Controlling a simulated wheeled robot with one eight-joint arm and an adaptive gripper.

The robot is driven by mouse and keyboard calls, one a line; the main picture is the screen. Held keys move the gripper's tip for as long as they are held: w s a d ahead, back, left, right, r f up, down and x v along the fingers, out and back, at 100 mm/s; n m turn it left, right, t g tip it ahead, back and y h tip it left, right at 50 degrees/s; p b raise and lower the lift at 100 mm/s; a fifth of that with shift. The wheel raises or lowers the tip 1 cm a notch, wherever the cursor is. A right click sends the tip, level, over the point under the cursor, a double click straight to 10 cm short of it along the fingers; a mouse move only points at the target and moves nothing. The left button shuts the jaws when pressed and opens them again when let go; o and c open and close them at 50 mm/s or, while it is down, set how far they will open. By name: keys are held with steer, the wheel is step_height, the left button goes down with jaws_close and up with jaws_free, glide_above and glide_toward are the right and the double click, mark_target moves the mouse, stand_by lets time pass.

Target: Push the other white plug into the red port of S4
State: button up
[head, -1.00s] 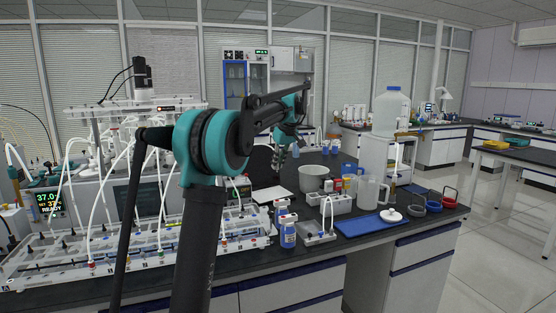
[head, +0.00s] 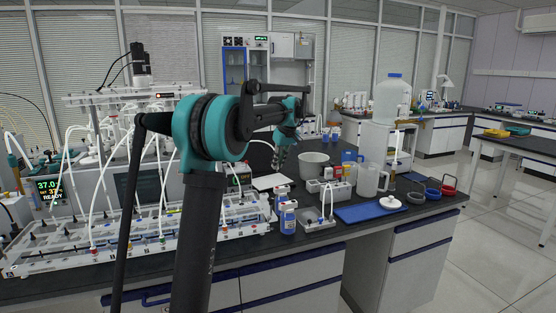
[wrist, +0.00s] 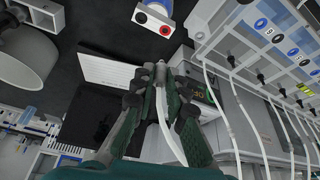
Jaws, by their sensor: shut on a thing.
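My gripper (wrist: 160,72) is shut on a white plug (wrist: 161,76) in the wrist view. A white tube runs back from the plug between my fingers. In the head view my gripper (head: 279,161) hangs above the bench, behind and right of the long white reactor rack (head: 120,250). The rack carries white tubes and small coloured ports, and part of it is hidden behind my arm. In the wrist view a white rack edge with round blue-marked ports (wrist: 277,40) is at the upper right, apart from my gripper. I cannot make out the red port of S4.
Blue-labelled bottles (head: 288,218), a blue tray (head: 370,213) and a white bucket (head: 313,163) stand right of the rack. A white sheet (wrist: 108,70) lies beside my gripper in the wrist view. Open floor (head: 490,240) is at the right.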

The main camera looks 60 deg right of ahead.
glide_above(278, 188)
steer(key=shift+s+a+f, duration=0.1)
steer(key=shift+a+f, duration=0.05)
steer(key=shift+f, duration=0.9)
steer(key=shift+s+a+f, duration=0.1)
steer(key=shift+a+f, duration=0.05)
steer(key=shift+f, duration=0.85)
steer(key=shift+s+a+f, duration=0.1)
steer(key=shift+a+f, duration=0.05)
steer(key=shift+f, duration=0.9)
steer(key=shift+f, duration=1.1)
jaws_close()
jaws_free()
steer(key=o, duration=0.8)
steer(key=shift+o, duration=0.2)
steer(key=v, duration=1.2)
steer(key=shift+w+a, duration=0.1)
